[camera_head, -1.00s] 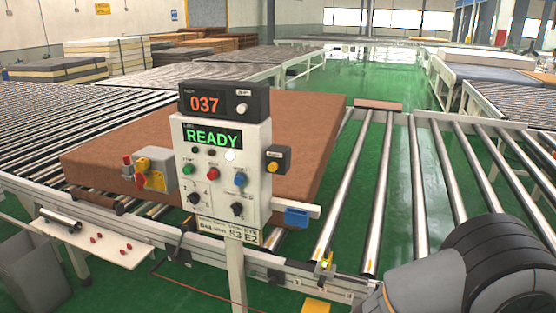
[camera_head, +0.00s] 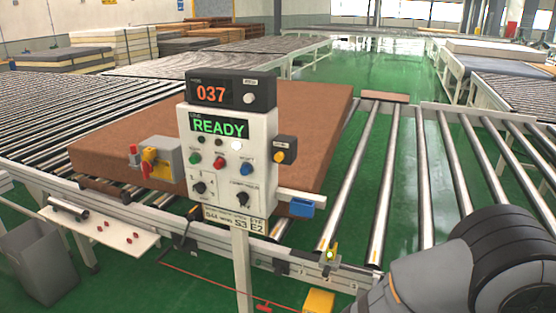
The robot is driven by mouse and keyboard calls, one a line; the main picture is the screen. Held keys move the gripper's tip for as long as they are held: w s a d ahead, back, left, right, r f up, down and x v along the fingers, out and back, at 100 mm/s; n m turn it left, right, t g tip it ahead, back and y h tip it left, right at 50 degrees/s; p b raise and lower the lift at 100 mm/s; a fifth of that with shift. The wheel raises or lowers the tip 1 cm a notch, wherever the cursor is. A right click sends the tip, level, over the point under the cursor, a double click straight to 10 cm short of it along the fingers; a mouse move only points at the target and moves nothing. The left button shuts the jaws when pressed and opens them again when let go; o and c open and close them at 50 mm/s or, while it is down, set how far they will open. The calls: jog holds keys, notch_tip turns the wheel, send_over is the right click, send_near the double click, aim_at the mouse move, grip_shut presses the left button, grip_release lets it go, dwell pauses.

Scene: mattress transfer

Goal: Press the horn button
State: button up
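The control panel (camera_head: 262,190) stands on a post, left of the middle of the view. It carries a green, a red and a blue button in a row, a white round part above them, and two black knobs below. Its display (camera_head: 219,127) reads READY, and the box on top (camera_head: 258,90) reads 037. A dark box with a yellow button (camera_head: 280,157) sticks out from its right side. The small labels are too blurred to read, so I cannot tell which button is the horn. My gripper is out of view; only part of my arm shows at the lower right.
A brown mattress (camera_head: 318,110) lies on the roller conveyor (camera_head: 388,180) behind the panel. A grey box with a red and yellow switch (camera_head: 160,160) sits left of the panel. A white shelf (camera_head: 100,228) and grey bin (camera_head: 42,265) stand lower left.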

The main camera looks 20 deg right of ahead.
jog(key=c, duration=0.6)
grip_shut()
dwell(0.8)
